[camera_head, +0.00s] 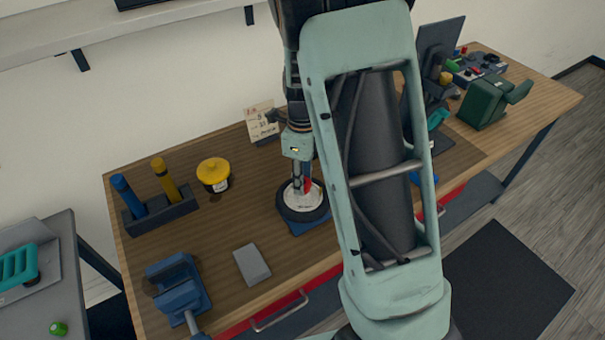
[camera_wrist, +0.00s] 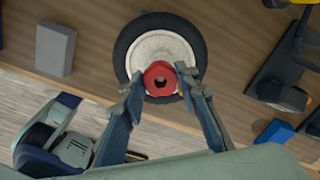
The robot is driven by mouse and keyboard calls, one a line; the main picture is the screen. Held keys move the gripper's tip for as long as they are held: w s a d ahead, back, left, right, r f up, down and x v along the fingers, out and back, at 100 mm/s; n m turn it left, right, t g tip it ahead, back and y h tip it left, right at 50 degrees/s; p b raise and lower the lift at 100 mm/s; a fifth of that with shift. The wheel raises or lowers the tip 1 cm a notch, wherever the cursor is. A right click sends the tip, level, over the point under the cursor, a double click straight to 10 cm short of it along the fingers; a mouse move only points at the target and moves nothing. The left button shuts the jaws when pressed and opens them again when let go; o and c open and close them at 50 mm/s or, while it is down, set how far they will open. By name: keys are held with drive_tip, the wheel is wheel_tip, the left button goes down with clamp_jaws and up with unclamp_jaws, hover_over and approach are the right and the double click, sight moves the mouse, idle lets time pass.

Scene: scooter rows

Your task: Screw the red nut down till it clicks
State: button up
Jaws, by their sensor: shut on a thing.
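The red nut (camera_wrist: 160,78) sits at the centre of a wheel with a black tyre (camera_wrist: 130,42) and a pale hub (camera_wrist: 160,47). In the head view the wheel (camera_head: 303,214) lies flat on a blue base (camera_head: 311,229) on the bench. A sliver of the red nut (camera_head: 308,185) shows there beside my fingers. My gripper (camera_wrist: 162,82) points down over the hub, its two fingers closed on either side of the nut. A dark hole shows in the middle of the nut. Its threads and underside are hidden.
On the wooden bench (camera_head: 225,240) stand a yellow-topped jar (camera_head: 213,172), a rack with blue and yellow handles (camera_head: 160,212), a blue vise (camera_head: 178,288), a grey block (camera_head: 252,264) and a number card (camera_head: 262,121). My arm hides part of the bench's right half.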

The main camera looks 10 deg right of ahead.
drive_tip(key=m, duration=0.2)
drive_tip(key=shift+m, duration=0.3)
drive_tip(key=m, duration=0.4)
drive_tip(key=shift+s, duration=0.1)
drive_tip(key=m, duration=0.7)
drive_tip(key=shift+a, duration=0.1)
drive_tip(key=shift+f, duration=0.1)
drive_tip(key=o, duration=1.2)
wheel_tip(320, 180, up, 12)
drive_tip(key=shift+r, duration=0.1)
